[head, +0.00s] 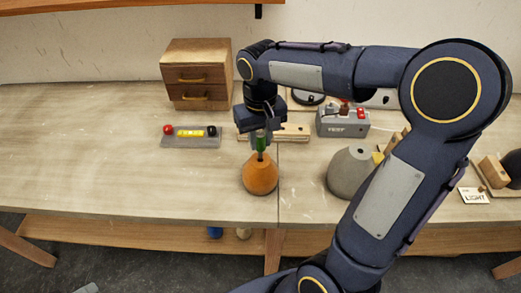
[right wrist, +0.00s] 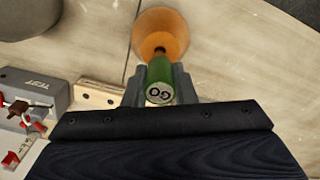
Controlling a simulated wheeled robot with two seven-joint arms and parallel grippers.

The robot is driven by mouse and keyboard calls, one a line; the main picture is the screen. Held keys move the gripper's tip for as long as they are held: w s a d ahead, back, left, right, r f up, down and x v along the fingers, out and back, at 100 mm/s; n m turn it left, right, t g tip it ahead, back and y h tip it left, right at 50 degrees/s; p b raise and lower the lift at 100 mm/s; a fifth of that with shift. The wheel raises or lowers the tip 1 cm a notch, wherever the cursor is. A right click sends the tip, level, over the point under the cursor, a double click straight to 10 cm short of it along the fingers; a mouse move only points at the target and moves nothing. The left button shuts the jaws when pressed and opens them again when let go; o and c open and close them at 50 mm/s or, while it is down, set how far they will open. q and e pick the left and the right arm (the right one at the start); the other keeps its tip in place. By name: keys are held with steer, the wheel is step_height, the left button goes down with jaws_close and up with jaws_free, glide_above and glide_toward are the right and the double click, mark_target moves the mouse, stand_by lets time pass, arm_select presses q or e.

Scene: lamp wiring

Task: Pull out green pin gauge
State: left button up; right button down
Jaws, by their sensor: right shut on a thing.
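The green pin gauge (head: 261,143) is upright above the orange cone-shaped base (head: 260,177) on the table. Its thin dark pin points down at the top of the cone; I cannot tell how much of the pin is inside. My right gripper (head: 259,133) is shut on the green handle from above. In the right wrist view, the handle's end (right wrist: 159,93) shows the letters "GO" between the fingers, with the orange cone (right wrist: 160,33) beyond it. My left gripper is not in view.
A grey cone (head: 350,172) stands to the right. A grey test box (head: 343,122) and a wooden strip (head: 292,132) lie behind. A grey block with red and black terminals (head: 191,137) and a wooden drawer box (head: 196,73) are at left. The table's left side is clear.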

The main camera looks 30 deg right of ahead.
steer(key=shift+r+p, duration=1)
steer(key=shift+r, duration=0.35)
